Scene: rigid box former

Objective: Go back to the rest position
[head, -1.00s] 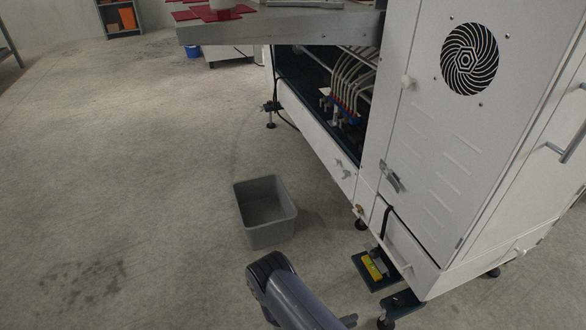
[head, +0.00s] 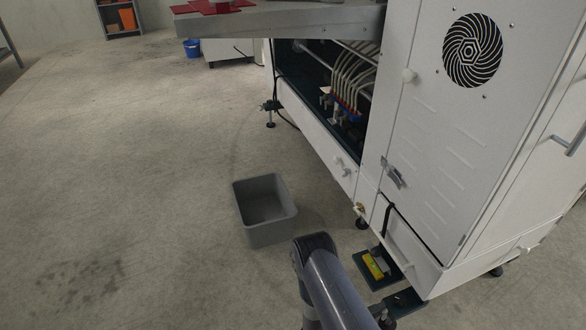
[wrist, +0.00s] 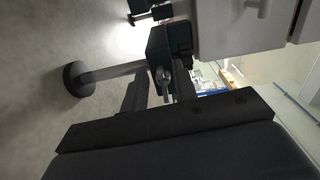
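My gripper (wrist: 160,92) shows in the wrist view. Its two dark fingers stand apart, with nothing held between them. Beyond the fingertips are a dark bracket (wrist: 165,45) and a levelling foot (wrist: 77,79) on a metal rod, seen sideways. In the head view only a grey link of my arm shows at the bottom centre; my gripper is hidden there or out of frame.
The white machine cabinet (head: 440,130) stands close on the right, with dark feet and a yellow-marked block (head: 375,265) low beside it. A grey bin (head: 266,232) stands on the floor left of my arm. The floor (head: 120,180) further left is open.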

